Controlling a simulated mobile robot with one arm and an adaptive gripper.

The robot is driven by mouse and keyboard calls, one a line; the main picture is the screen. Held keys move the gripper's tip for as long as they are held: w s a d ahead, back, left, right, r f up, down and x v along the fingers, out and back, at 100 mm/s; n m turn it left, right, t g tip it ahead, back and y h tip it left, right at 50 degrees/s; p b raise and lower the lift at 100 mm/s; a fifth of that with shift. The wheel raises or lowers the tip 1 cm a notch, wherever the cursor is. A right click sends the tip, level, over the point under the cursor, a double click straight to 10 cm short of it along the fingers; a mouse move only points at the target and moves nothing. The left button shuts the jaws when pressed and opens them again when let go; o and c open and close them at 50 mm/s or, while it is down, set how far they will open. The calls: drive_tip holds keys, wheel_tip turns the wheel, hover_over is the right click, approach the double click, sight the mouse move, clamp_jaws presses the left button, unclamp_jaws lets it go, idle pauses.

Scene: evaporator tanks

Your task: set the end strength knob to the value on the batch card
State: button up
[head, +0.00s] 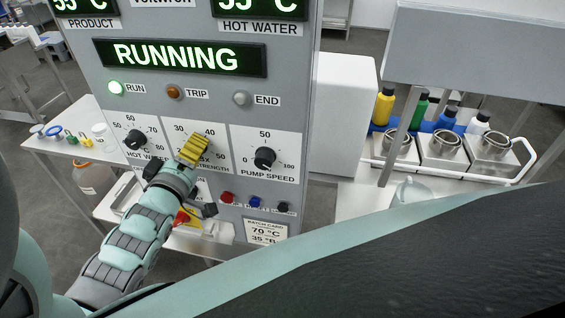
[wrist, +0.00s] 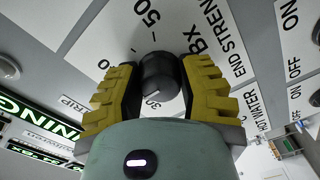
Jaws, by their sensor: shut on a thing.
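The end strength knob (wrist: 160,72) is black and round, between my two yellow fingers in the wrist view. My gripper (head: 195,149) is shut on it and hides it in the head view. In the wrist view a "50" shows above the knob and a "30" by its lower edge. The batch card (head: 266,231) is low on the panel in the head view. It reads about 70 or 79 °C, and 35 °B.
The hot water knob (head: 136,140) is close on the left, and the pump speed knob (head: 265,158) on the right. Red, blue and black buttons (head: 254,202) sit below. The display (head: 180,57) reads RUNNING. A bench with bottles and metal cups (head: 443,148) stands at right.

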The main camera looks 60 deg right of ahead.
drive_tip(key=o, duration=1.3)
drive_tip(key=v, duration=0.7)
drive_tip(key=shift+a, duration=0.2)
